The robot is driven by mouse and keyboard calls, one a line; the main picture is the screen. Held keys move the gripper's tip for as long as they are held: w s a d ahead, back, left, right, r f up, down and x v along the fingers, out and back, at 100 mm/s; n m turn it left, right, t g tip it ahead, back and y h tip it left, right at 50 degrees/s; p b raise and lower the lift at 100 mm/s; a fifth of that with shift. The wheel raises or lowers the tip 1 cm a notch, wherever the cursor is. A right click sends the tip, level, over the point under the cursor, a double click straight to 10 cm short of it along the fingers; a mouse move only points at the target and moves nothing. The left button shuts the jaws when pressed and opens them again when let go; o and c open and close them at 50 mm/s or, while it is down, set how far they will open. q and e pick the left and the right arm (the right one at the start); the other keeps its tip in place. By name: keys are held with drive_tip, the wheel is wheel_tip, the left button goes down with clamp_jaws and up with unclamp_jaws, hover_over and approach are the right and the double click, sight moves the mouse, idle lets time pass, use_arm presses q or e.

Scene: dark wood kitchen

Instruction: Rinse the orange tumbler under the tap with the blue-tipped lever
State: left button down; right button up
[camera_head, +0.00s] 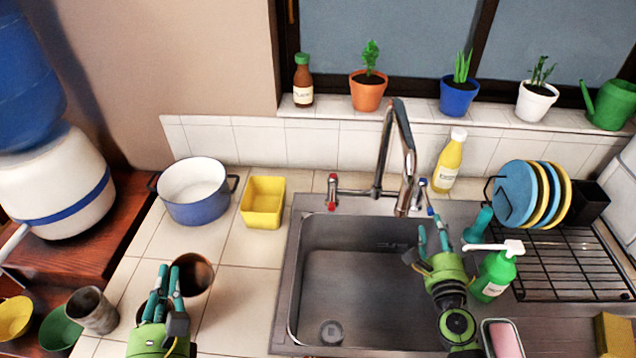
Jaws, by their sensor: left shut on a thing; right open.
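A brown-orange tumbler (194,272) with a dark inside is at the left counter, its mouth facing up toward me. My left gripper (167,280) is shut on its left side; the fingers hide part of its wall. I cannot tell whether its base touches the tiles. The tap (405,150) rises behind the sink (345,270), with its spout over the basin. Its blue-tipped lever (423,184) is right of the spout, the red-tipped lever (332,179) left. My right gripper (432,236) is open and empty over the basin's right side, in front of the blue-tipped lever. No water stream shows.
A blue pot (194,192) and yellow square container (263,203) stand behind the tumbler. A green soap bottle (494,275) and dish rack (570,265) are right of my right gripper. A grey cup (92,310) is far left. The basin's left half is clear.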

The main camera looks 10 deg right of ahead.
approach(424, 186)
drive_tip(key=x, duration=0.3)
drive_tip(key=f+x, duration=0.1)
drive_tip(key=x, duration=0.1)
drive_tip(key=shift+d, duration=0.15)
clamp_jaws()
